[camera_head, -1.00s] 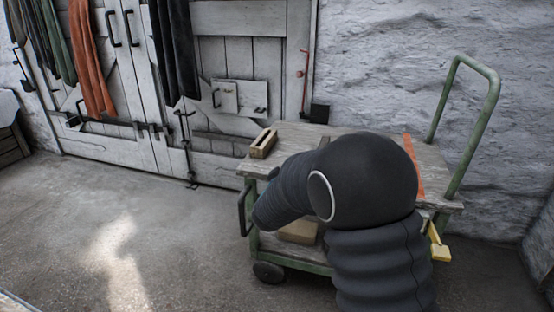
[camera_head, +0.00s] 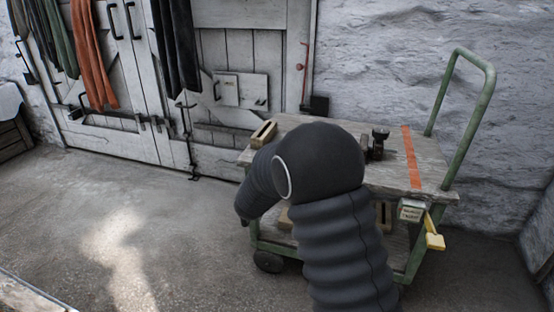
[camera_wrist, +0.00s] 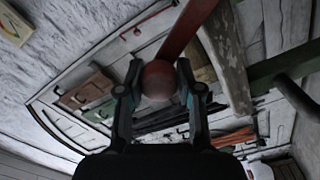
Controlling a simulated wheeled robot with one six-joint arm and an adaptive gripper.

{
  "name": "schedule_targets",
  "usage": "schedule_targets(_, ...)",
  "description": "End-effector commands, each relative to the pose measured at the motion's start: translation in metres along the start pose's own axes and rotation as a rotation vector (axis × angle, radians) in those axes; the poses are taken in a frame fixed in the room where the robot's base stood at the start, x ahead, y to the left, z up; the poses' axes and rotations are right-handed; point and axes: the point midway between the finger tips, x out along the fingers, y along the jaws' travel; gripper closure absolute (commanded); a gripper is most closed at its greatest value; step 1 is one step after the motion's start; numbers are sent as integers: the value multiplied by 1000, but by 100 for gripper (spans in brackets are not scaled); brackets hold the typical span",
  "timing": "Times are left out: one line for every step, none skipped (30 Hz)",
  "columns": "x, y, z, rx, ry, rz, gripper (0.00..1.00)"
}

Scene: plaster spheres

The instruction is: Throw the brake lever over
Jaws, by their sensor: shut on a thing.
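The brake lever (camera_wrist: 190,28) is a red flat bar with a dark red ball knob (camera_wrist: 158,80) at its end, seen in the wrist view. My gripper (camera_wrist: 158,88) has one finger on each side of the knob and is shut on it. The bar runs up and to the right from the knob, beside weathered wood and a dark green beam. In the head view my arm covers part of the cart (camera_head: 400,172), and I cannot make out the lever or my fingertips there.
The cart has a wooden deck with a wooden block (camera_head: 263,134), a dark metal fitting (camera_head: 378,143) and an orange strip (camera_head: 411,157). A green push handle (camera_head: 487,110) rises at right. A yellow piece (camera_head: 434,236) hangs below. Floor at left (camera_head: 130,215) is clear.

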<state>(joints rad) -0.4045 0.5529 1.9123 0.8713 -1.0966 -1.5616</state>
Motion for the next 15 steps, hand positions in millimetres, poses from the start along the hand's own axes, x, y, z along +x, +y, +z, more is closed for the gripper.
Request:
schedule_targets(0,-3,2,-4,-2,-5,100)
schedule_targets(0,-3,2,-4,-1,-5,100)
schedule_targets(0,-3,2,-3,-1,-6,55)
schedule_targets(0,-3,2,-3,-1,-6,47)
schedule_targets(0,-3,2,-3,-1,-6,40)
schedule_targets(0,-3,1,-3,-1,-6,40)
schedule_targets(0,-3,1,-2,-1,-5,40)
schedule_targets(0,-3,1,-2,-1,-5,40)
schedule_targets(-1,-2,1,-2,0,-5,40)
schedule_targets(-1,-2,1,-2,0,-5,40)
schedule_targets(-1,-2,1,-2,0,-4,40)
schedule_targets(-1,-2,0,-1,0,-4,40)
schedule_targets(-1,-2,0,-1,0,-4,40)
schedule_targets(-1,-2,0,-1,0,-4,40)
schedule_targets(-2,-2,0,-1,0,-4,40)
